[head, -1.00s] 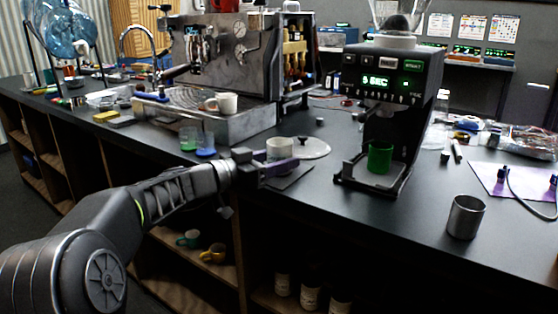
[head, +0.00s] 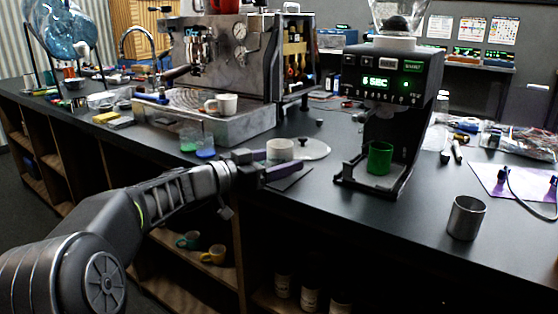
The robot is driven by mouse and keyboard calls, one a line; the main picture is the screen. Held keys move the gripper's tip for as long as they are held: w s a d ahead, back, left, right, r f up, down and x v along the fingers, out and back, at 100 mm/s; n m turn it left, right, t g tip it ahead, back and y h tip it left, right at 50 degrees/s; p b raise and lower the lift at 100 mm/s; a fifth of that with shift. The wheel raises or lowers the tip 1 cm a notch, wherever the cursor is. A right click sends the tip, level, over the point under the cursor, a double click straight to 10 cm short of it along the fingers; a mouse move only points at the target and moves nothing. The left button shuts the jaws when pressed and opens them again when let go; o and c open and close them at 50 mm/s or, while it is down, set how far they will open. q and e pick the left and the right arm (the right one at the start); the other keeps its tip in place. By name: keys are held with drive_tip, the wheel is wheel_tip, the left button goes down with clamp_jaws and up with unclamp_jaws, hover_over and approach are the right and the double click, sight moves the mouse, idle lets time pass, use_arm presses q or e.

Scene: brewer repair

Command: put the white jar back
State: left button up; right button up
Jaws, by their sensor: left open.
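My left gripper (head: 281,162) reaches in from the left at counter height. Its purple-tipped fingers are apart, with the jar at or just beyond their tips. The near finger passes in front of the jar's lower side. I cannot tell whether a finger touches it. Several pale jars (head: 309,297) stand on the low shelf under the counter, partly in shadow. My right gripper is not in view.
The espresso machine (head: 221,60) with a white cup (head: 222,104) stands behind left. The grinder (head: 392,110) with a green cup (head: 380,158) stands right. A metal cup (head: 466,217) is near the counter's front edge. Small green and blue cups (head: 205,147) sit close to my gripper.

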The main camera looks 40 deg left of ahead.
use_arm(q)
drive_tip(key=v, duration=1.2)
drive_tip(key=shift+b, duration=0.35)
